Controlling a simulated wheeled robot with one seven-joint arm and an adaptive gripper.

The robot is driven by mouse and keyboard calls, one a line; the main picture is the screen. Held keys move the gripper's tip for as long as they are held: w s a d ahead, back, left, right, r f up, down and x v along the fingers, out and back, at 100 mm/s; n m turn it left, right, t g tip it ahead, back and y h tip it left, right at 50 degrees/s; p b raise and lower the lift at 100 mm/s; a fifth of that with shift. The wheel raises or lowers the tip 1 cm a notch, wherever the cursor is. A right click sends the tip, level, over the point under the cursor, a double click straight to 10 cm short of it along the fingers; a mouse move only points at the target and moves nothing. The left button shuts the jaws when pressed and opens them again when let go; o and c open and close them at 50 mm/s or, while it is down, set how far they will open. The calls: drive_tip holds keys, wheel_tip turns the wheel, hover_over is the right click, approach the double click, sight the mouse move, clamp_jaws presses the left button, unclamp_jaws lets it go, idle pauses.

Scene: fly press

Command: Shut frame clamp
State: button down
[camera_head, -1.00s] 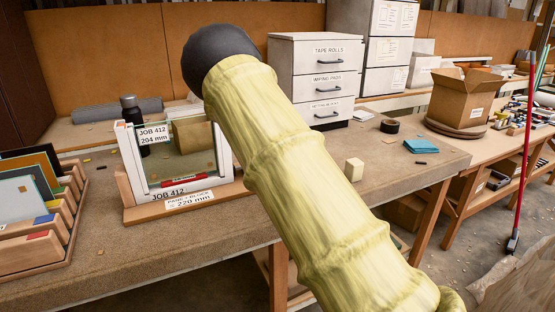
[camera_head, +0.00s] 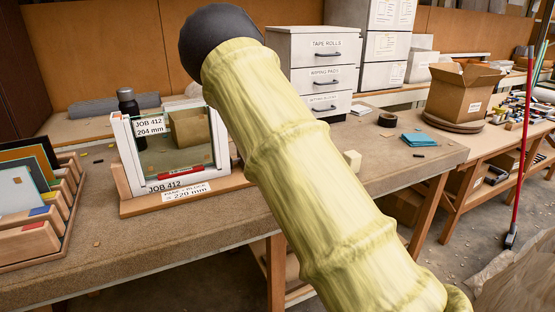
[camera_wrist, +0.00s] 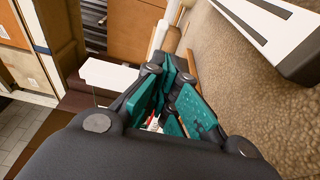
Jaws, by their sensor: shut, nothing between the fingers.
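The white frame (camera_head: 125,157) marked JOB 412 stands upright on a wooden base (camera_head: 130,207) on the bench, in the head view. A red bar (camera_head: 180,171) lies along its lower rail; I cannot tell whether it is the clamp's handle or whether the clamp is open. My arm covers the area just right of the frame. My gripper is hidden in the head view. In the wrist view my gripper (camera_wrist: 168,112) has its teal fingers drawn together, with nothing held. A small red and white patch shows past the fingers, too small to identify.
A wooden rack (camera_head: 50,235) of coloured panels stands left of the frame. A dark bottle (camera_head: 128,103) stands behind it. A cream block (camera_head: 353,160), blue pads (camera_head: 419,139) and a black tape roll (camera_head: 388,120) lie to the right. White drawers (camera_head: 318,70) stand at the back.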

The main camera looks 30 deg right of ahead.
drive_tip(key=shift+s+d+r, duration=0.1)
drive_tip(key=shift+s+d, duration=0.15)
drive_tip(key=shift+s, duration=0.45)
drive_tip(key=shift+s+d+f, duration=0.1)
drive_tip(key=shift+s+d, duration=0.1)
drive_tip(key=shift+s, duration=0.45)
drive_tip(key=shift+s+d+r, duration=0.1)
drive_tip(key=shift+s+d, duration=0.15)
drive_tip(key=shift+s, duration=0.45)
